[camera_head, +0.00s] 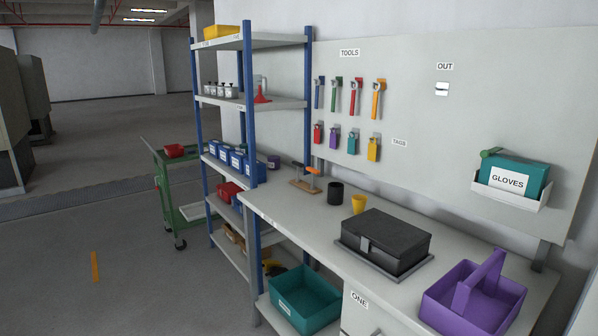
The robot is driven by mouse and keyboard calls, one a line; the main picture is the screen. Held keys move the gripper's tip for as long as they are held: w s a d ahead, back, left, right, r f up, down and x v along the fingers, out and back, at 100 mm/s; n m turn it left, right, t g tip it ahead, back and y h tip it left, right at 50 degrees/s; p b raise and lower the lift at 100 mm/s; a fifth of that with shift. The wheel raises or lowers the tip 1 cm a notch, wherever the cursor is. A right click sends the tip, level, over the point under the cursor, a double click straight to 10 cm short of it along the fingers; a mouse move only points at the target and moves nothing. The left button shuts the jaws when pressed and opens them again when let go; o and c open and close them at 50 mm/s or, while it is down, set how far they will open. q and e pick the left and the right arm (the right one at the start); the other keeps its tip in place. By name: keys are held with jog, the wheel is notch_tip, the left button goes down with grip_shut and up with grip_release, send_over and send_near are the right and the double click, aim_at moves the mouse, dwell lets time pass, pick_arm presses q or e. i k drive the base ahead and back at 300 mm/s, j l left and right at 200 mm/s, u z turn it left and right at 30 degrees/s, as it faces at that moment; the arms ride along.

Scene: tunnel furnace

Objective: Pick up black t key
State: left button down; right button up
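A small wooden stand (304,186) on the workbench (290,210), close to the shelf rack, holds upright T-shaped tools with orange handles (313,170). They are small in the picture, and I cannot make out a black T key among them. Neither of my grippers is in view.
On the bench stand a black cup (335,193), a yellow cup (358,203), a closed black case (385,240) and a purple tote (474,300). A blue-posted rack (251,130) stands at the bench's left end. Floor (130,270) left of it is mostly clear; a green cart (163,190) stands beyond.

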aim_at(298, 166)
jog(key=i+j+z, duration=0.15)
jog(key=z, duration=0.3)
jog(key=i+j+z, duration=0.2)
jog(key=z, duration=0.25)
